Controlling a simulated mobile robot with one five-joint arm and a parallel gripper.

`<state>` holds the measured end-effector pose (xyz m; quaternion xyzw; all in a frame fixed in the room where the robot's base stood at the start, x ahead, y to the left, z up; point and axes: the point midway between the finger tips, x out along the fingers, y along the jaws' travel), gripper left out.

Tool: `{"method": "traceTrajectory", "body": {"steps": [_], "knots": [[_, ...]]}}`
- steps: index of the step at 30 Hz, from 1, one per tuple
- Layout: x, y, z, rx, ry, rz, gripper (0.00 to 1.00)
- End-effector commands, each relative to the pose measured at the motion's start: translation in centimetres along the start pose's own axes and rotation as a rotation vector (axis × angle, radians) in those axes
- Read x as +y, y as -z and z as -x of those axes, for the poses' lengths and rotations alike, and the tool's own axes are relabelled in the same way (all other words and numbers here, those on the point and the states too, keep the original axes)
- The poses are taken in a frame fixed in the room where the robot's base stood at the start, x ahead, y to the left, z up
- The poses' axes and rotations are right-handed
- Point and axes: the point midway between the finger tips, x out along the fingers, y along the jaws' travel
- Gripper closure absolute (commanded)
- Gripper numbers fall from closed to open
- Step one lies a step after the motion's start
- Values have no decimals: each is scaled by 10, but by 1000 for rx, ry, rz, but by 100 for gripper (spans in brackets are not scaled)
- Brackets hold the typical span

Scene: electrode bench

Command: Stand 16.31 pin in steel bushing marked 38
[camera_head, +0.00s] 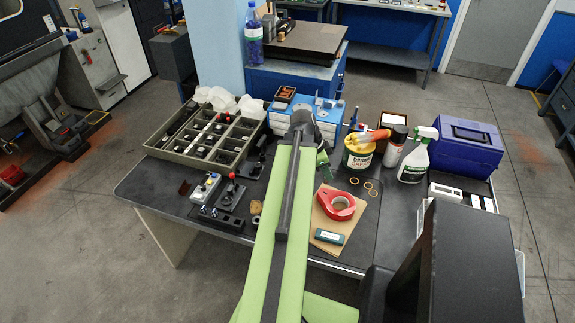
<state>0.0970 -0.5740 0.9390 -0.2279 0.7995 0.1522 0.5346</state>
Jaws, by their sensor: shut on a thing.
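My green arm reaches across the middle of the bench, and its far end is by the blue drawer unit. My gripper and whatever it holds are hidden behind the arm. I cannot make out the 16.31 pin. I cannot pick out the steel bushing marked 38, as no marking on the small parts is readable. Several small dark and light cylindrical parts stand in the grey compartment tray (172,153) at the left of the bench.
Small fixtures stand left of my arm: a light block (206,187), a red-knobbed one (232,189) and a black block (222,219). Blue drawers (280,122) stand behind.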

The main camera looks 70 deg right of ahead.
Motion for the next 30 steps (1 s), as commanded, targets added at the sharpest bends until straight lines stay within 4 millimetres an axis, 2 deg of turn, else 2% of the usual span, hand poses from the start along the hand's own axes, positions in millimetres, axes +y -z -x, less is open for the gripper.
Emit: {"method": "traceTrajectory", "body": {"steps": [2,9,12,20,30], "knots": [[-8,-13,2,-1,4,9,100],[-46,-89,21,-2,9,22,100],[-53,-108,28,-1,9,21,100],[-54,-116,27,0,9,20,100],[-54,-130,-8,0,9,21,100]]}}
